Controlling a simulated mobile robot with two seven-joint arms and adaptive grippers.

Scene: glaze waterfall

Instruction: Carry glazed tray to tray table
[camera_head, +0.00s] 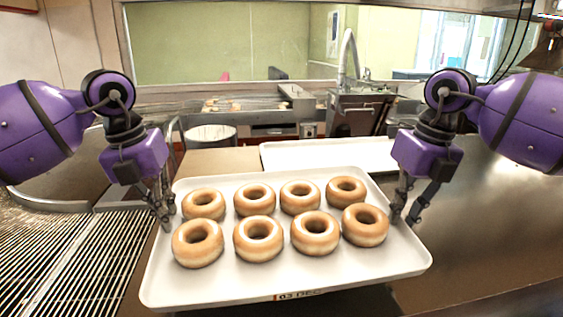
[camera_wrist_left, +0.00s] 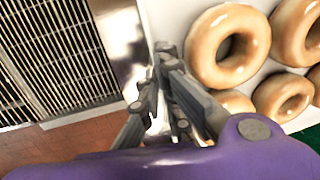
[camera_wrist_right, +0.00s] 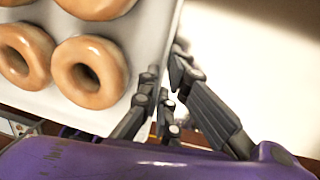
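The white tray (camera_head: 200,288) carries several glazed doughnuts (camera_head: 258,238) in two rows and has a dated label on its front edge. It looks slightly tilted in the head view. My left gripper (camera_head: 163,207) is at the tray's left rim, its fingers close together around the edge. My right gripper (camera_head: 408,207) is at the right rim, with one finger on each side of it. The tray's rim also shows in the right wrist view (camera_wrist_right: 150,45), running to the fingertips. The fingertip contact is partly hidden. I cannot single out the tray table.
A wire rack (camera_head: 65,262) lies to the left. A second white tray (camera_head: 330,153) sits behind the held tray, beside a tan surface (camera_head: 215,161). A dark metal counter (camera_head: 490,215) is clear on the right. A sink tap (camera_head: 348,55) stands at the back.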

